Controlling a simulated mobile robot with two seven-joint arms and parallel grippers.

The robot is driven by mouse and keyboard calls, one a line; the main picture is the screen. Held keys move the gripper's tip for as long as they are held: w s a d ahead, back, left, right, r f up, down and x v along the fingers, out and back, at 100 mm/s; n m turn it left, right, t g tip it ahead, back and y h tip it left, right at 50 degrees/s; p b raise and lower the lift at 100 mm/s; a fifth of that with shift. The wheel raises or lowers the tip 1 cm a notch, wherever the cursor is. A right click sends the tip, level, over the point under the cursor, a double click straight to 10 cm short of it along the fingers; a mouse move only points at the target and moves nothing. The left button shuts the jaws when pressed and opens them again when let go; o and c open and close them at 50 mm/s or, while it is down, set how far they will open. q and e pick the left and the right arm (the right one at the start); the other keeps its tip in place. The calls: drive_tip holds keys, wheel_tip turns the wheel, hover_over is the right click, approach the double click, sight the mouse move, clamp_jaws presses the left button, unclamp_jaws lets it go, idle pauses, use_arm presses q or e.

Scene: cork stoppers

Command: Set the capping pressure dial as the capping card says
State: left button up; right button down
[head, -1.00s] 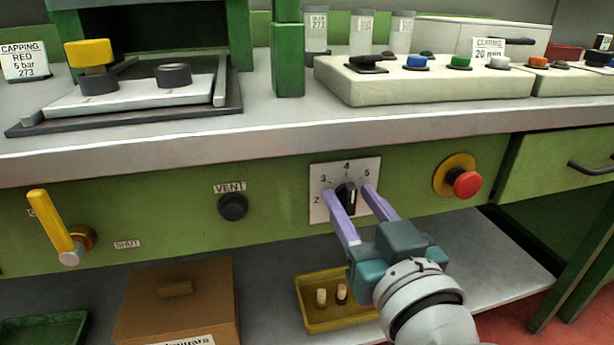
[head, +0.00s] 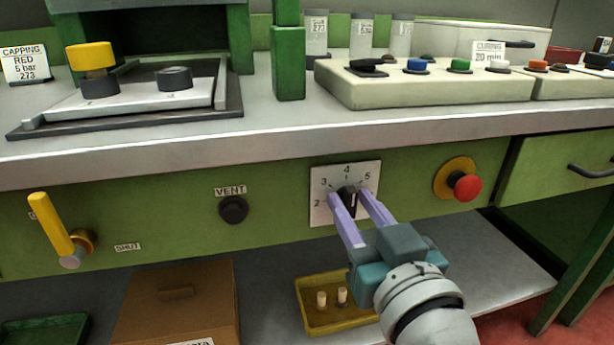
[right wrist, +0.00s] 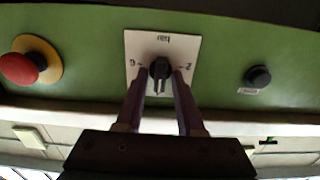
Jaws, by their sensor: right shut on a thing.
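The capping card (head: 25,65) stands at the back left and reads CAPPING, RED, 5 bar, 273. The pressure dial (head: 318,208) is a white square plate with numbers on the green front panel; 2, 3, 4 and 5 can be read. Its black knob (head: 349,196) points roughly upward, near the 4; the exact mark is hard to read. My right gripper (head: 348,200) is shut on the knob, one finger on each side. The right wrist view shows the knob (right wrist: 160,68) between the fingertips, with the plate (right wrist: 136,42) upside down. My left gripper is not in view.
A red stop button (head: 467,187) on a yellow ring is right of the dial. A black VENT knob (head: 233,208) and a yellow lever (head: 52,225) are to the left. A yellow tray (head: 318,324) with two small pegs sits on the shelf below.

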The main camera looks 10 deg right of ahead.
drive_tip(key=shift+m, duration=0.3)
drive_tip(key=m, duration=0.3)
drive_tip(key=shift+m+p, duration=0.35)
drive_tip(key=shift+m, duration=0.05)
drive_tip(key=m, duration=0.5)
drive_tip(key=shift+d, duration=0.15)
drive_tip(key=c, duration=0.8)
unclamp_jaws()
drive_tip(key=shift+f, duration=0.1)
drive_tip(key=shift+c, duration=0.2)
